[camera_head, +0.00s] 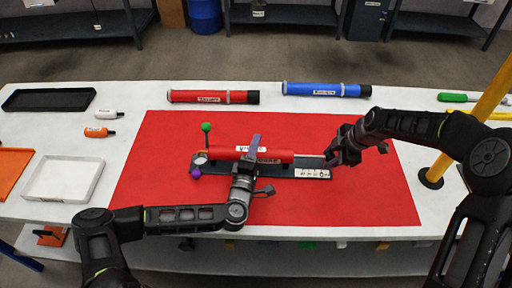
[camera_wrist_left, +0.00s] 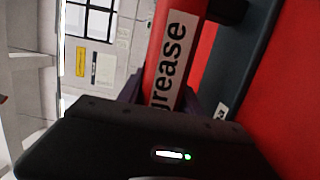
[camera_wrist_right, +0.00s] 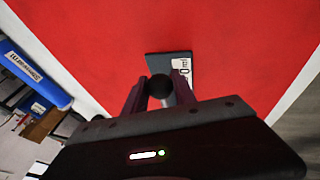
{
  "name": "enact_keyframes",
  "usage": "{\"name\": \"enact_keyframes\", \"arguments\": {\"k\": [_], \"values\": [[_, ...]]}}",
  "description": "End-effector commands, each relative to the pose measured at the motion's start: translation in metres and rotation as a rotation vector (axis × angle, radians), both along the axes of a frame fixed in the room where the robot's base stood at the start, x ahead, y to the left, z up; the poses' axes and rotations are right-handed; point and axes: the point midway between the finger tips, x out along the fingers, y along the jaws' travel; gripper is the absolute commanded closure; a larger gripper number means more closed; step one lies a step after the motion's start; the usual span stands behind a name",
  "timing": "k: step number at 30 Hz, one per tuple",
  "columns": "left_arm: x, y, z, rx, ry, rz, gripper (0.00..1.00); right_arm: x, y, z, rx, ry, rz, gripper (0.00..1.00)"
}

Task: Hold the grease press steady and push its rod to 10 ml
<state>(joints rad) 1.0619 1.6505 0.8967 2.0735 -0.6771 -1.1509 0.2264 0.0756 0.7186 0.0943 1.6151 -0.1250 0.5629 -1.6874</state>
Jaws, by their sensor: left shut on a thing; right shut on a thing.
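The grease press, a red tube, lies across a dark base on the red mat (camera_head: 160,205) in the middle of the table. Its red barrel (camera_head: 278,155) shows in the head view, and its "grease" label (camera_wrist_left: 174,58) shows in the left wrist view. My left gripper (camera_head: 252,150) is shut around the barrel. The pale rod (camera_head: 308,160) sticks out of the barrel's right end. My right gripper (camera_head: 335,157) is shut on the rod's dark end knob (camera_wrist_right: 160,86). The dark base (camera_head: 285,171) carries a white scale strip (camera_head: 312,174), whose marks are too small to read.
A red tube (camera_head: 212,97) and a blue tube (camera_head: 325,89) lie behind the mat. A green ball (camera_head: 206,127) and a purple ball (camera_head: 196,173) are at the base's left end. A yellow post (camera_head: 470,125) stands at right. The mat's front is largely clear.

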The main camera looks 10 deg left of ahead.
Motion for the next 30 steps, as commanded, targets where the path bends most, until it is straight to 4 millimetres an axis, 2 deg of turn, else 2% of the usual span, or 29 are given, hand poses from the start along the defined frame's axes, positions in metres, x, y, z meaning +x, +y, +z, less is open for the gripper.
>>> {"name": "enact_keyframes", "arguments": {"k": [30], "values": [[0.0,-0.001,0.0,0.0,-0.001,-0.003,1.0,-0.003,0.02,0.0,0.002,0.002,0.005,1.0]]}}
